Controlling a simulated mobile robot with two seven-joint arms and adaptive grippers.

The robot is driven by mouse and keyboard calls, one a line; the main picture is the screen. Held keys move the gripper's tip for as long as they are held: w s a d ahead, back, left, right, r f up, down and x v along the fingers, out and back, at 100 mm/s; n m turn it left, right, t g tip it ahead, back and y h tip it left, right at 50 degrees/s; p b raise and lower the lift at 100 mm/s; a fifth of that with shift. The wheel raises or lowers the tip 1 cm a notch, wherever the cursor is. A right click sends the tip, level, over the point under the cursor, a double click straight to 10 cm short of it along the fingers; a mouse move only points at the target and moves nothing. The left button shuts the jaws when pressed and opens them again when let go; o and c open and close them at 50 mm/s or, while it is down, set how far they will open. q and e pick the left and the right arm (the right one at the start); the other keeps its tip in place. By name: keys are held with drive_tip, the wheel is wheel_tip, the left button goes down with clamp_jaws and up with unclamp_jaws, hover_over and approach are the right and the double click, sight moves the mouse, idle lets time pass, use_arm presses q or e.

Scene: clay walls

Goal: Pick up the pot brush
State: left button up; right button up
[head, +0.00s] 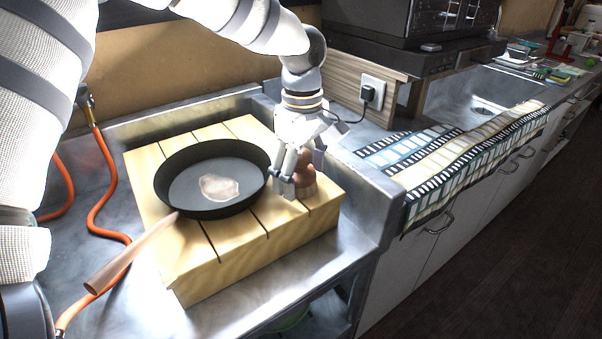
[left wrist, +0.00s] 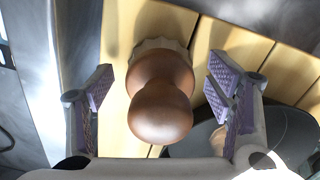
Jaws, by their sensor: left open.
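The pot brush (left wrist: 160,100) has a rounded brown wooden handle with a knob on top and pale bristles below. It stands upright on the slatted wooden board, to the right of the pan. In the head view the pot brush (head: 303,178) is partly hidden behind my left gripper. My left gripper (head: 297,180) is open, with its fingers around the brush. In the left wrist view the purple-padded fingers of the left gripper (left wrist: 165,100) are on either side of the brush, with gaps on both sides. My right gripper is not in view.
A black frying pan (head: 190,212) with a wooden handle sits on the slatted wooden board (head: 240,255), left of the brush. An orange hose (head: 103,205) runs at the left. A raised metal edge (head: 370,200) and a patterned cloth (head: 450,165) are to the right.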

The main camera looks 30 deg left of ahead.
sight(302, 154)
use_arm(q)
drive_tip(key=shift+r, duration=0.1)
drive_tip(key=c, duration=1.4)
drive_tip(key=r, duration=0.5)
drive_tip(key=shift+s+d+p, duration=0.25)
drive_tip(key=shift+s+p, duration=0.1)
drive_tip(key=s+d+r, duration=0.6)
drive_tip(key=s+r, duration=0.2)
drive_tip(key=s, duration=0.3)
drive_tip(key=shift+s+d+p, duration=0.2)
drive_tip(key=shift+d+p, duration=0.1)
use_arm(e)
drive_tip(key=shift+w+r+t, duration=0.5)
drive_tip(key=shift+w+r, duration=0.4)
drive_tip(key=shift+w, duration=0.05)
